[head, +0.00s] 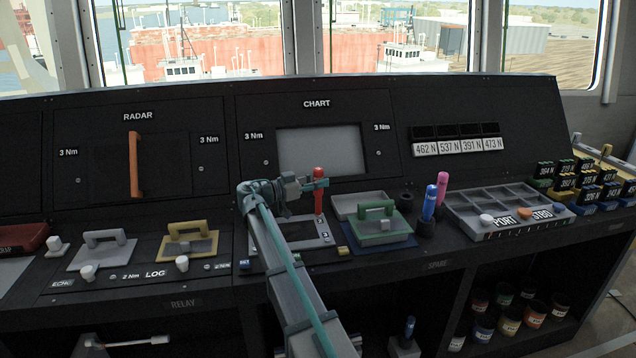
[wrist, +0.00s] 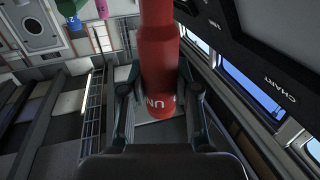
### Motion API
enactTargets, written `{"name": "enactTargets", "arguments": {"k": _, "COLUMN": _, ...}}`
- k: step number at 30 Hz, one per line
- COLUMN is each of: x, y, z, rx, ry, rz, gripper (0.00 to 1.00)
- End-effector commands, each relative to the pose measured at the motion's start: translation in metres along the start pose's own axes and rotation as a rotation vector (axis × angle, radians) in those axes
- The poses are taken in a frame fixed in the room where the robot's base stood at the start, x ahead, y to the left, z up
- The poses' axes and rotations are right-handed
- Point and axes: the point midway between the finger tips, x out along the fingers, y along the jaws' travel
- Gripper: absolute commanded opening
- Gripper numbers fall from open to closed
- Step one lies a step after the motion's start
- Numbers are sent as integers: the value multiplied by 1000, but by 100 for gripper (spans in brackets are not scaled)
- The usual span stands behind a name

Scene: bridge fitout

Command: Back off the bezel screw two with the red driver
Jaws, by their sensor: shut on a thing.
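My gripper (head: 312,185) is shut on the red driver (head: 319,203), which stands upright in front of the CHART panel, over a grey plate (head: 297,234) on the desk. In the wrist view the red driver (wrist: 158,60) fills the middle between the two fingers, with part of a white "UN" marking showing; its tip is hidden. The CHART bezel around the grey screen (head: 320,150) has a small screw on the left (head: 266,162) and one on the right (head: 378,153), each near a "3 Nm" label. I cannot tell which is screw two. The driver appears apart from both.
A blue driver (head: 429,203) and a pink driver (head: 442,185) stand in holders to the right. A green-handled lid (head: 377,226) and a compartment tray (head: 480,207) lie on the desk. The RADAR panel carries an orange bar (head: 135,164). The sloped CHART face is clear.

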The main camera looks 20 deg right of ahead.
Motion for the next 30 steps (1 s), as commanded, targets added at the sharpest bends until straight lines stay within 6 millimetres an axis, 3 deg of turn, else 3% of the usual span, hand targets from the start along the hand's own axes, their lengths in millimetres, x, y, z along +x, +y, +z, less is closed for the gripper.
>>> {"name": "enactTargets", "arguments": {"k": 30, "x": 0, "y": 0, "z": 6, "rx": 0, "ry": 1, "rz": 0, "gripper": 0}}
